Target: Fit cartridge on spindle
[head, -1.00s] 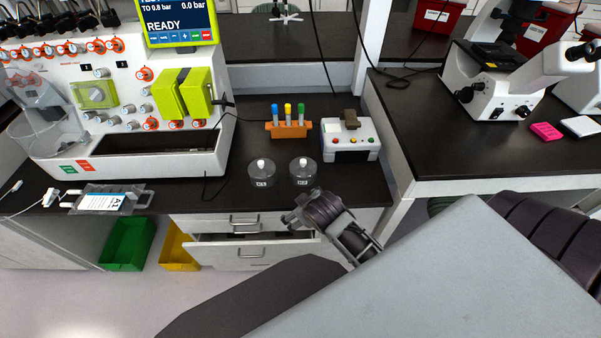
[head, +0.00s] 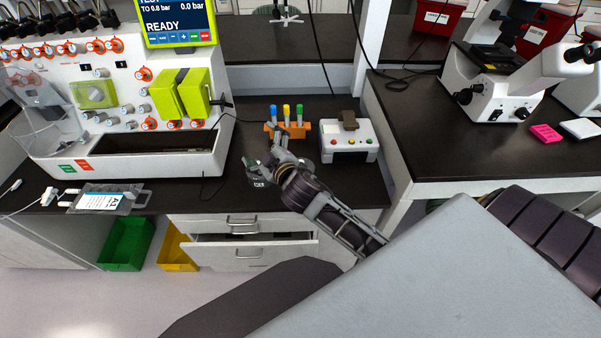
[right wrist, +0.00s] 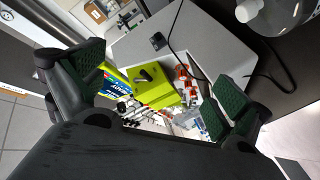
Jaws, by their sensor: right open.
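The white cell processor (head: 215,142) stands at the left of the bench, its screen reading READY. I cannot tell any part of it for certain as the spindle. No part is clearly recognisable as the cartridge; a clear flat pack with an A1 label (head: 108,199) lies at the bench's front edge. My left gripper is out of view.
An orange rack (head: 270,130) with several capped tubes and a small white device (head: 349,153) stand behind my right gripper. A clear bottle (right wrist: 275,15) is close at the upper right of the wrist view. A drawer (head: 250,254) is partly open below.

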